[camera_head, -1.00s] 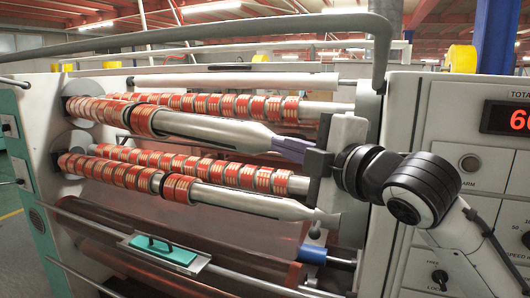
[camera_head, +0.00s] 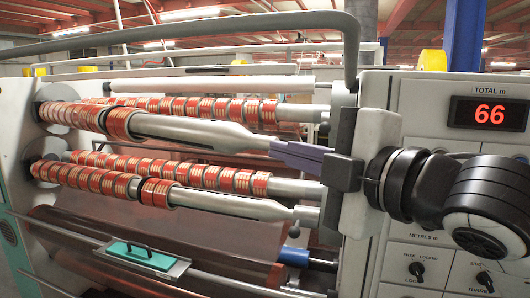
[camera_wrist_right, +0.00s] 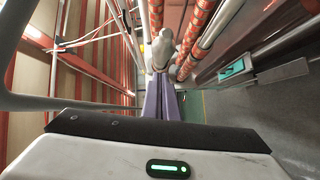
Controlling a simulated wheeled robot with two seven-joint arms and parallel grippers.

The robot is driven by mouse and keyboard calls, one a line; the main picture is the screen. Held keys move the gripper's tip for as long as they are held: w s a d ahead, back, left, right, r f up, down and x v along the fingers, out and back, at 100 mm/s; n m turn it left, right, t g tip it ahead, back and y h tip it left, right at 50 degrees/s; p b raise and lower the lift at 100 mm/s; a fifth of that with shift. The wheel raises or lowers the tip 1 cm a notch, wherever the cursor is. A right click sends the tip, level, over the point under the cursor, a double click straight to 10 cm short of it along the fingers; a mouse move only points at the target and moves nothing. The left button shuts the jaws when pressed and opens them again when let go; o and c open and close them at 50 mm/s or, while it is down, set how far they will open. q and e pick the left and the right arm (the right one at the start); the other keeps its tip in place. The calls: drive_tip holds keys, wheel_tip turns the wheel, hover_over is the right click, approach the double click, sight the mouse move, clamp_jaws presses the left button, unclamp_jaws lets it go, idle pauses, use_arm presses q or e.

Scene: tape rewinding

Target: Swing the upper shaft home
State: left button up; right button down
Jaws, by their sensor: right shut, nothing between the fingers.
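The upper shaft (camera_head: 190,130) is the front upper rewind bar, grey with orange-and-gold tape rolls toward its left end. It stands out from the machine's left side, its narrowed free end pointing right. My right gripper (camera_head: 276,148) has purple fingers, shut and empty, with their tips at that free end. They seem to touch it, but the head view does not settle this. In the right wrist view the fingers (camera_wrist_right: 163,105) point at the shaft's grey end (camera_wrist_right: 162,50). My left gripper is not in view.
A similar lower shaft (camera_head: 225,204) with tape rolls lies below. Rear bars with rolls (camera_head: 230,108) run behind both. A thick grey pipe (camera_head: 220,27) crosses above. The control panel with a red "66" display (camera_head: 489,114) stands at the right. A teal-handled plate (camera_head: 142,256) sits low in front.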

drive_tip(key=s, duration=0.1)
drive_tip(key=m+t+h+b, duration=0.3)
drive_tip(key=m+t+h, duration=0.35)
drive_tip(key=h, duration=0.75)
approach(237, 147)
drive_tip(key=shift+g, duration=0.35)
drive_tip(key=p+x, duration=0.2)
drive_tip(key=r+p+x, duration=0.1)
drive_tip(key=p+x, duration=0.1)
drive_tip(key=x, duration=0.1)
drive_tip(key=shift+w, duration=0.15)
drive_tip(key=shift+w+d, duration=0.15)
drive_tip(key=shift+w, duration=0.25)
